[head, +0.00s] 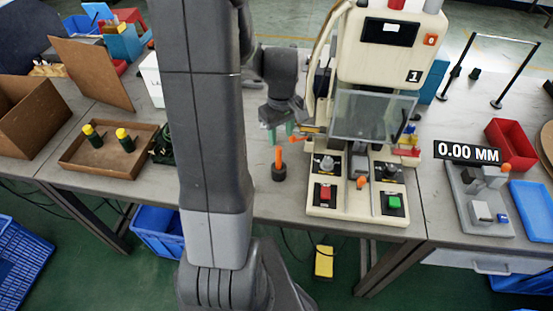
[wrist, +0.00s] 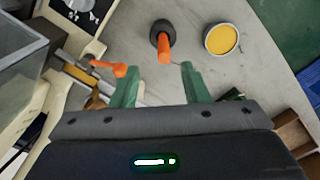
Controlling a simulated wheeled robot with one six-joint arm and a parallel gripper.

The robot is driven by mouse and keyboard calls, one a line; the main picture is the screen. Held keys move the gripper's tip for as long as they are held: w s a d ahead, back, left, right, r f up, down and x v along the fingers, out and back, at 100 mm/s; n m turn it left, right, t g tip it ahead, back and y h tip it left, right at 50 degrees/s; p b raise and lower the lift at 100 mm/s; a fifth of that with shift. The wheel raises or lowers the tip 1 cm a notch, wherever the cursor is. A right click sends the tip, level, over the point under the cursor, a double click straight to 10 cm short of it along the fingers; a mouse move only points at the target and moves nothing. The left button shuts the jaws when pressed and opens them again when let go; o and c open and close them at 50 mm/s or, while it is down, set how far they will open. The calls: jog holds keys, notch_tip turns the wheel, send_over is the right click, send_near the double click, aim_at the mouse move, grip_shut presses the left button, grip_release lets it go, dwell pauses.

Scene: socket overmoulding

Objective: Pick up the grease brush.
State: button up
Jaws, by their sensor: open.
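The grease brush (head: 279,157) has an upright orange handle and stands in a small dark round holder (head: 279,173) on the grey table, just left of the machine. In the wrist view the brush (wrist: 164,46) shows ahead of my gripper, roughly in line with the gap between the fingers. My gripper (head: 279,133) is open, with green fingers above and slightly behind the brush in the head view. In the wrist view the fingertips (wrist: 160,68) are apart, with nothing held between them. The brush's bristles are hidden in the holder.
A round tin with yellow contents (wrist: 222,39) stands right of the brush in the wrist view. The cream machine (head: 390,55) stands close by; an orange-tipped lever (wrist: 118,70) lies near my left finger. A brown tray (head: 75,160) holds two yellow-topped items.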

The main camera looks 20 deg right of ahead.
aim_at(279, 155)
notch_tip(279, 155, down, 4)
jog(key=shift+f, duration=0.1)
jog(key=shift+a+f+p, duration=0.15)
jog(key=shift+f+p, duration=0.15)
jog(key=shift+f, duration=1.05)
jog(key=shift+a+f+p, duration=0.15)
jog(key=shift+f+p, duration=0.1)
jog(key=shift+f, duration=1.05)
grip_shut()
